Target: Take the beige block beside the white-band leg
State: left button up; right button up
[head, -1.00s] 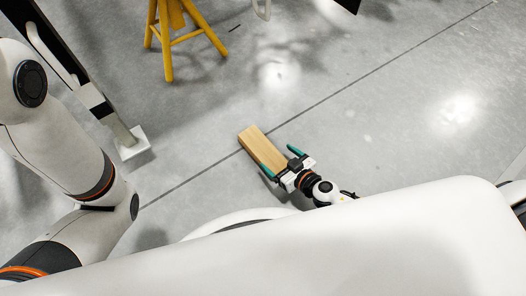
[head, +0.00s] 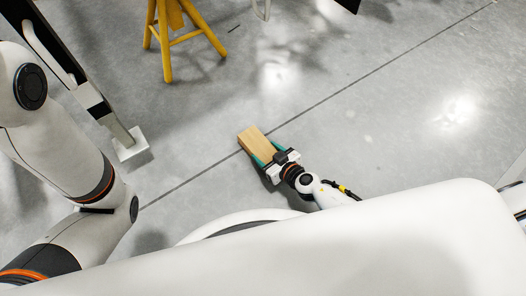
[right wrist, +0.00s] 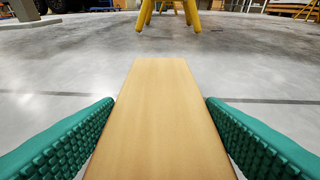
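The beige block (head: 254,140) lies on the grey floor, across a dark floor seam. My right gripper (head: 266,153) has its teal fingers along both long sides of the block's near end. In the right wrist view the block (right wrist: 160,110) runs straight ahead between the textured fingers (right wrist: 160,103), which lie close along both edges, and the gripper appears shut on it. The leg (head: 115,124) with a white section and a square white foot (head: 131,145) stands left of the block, apart from it. My left gripper is not in view.
A yellow stand (head: 171,35) is beyond the block; its feet also show in the right wrist view (right wrist: 167,15). A dark chassis beam (head: 45,45) is at upper left. The floor to the right is clear.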

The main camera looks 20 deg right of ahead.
jog(key=c, duration=0.3)
jog(key=shift+r, duration=0.1)
jog(key=shift+c, duration=0.2)
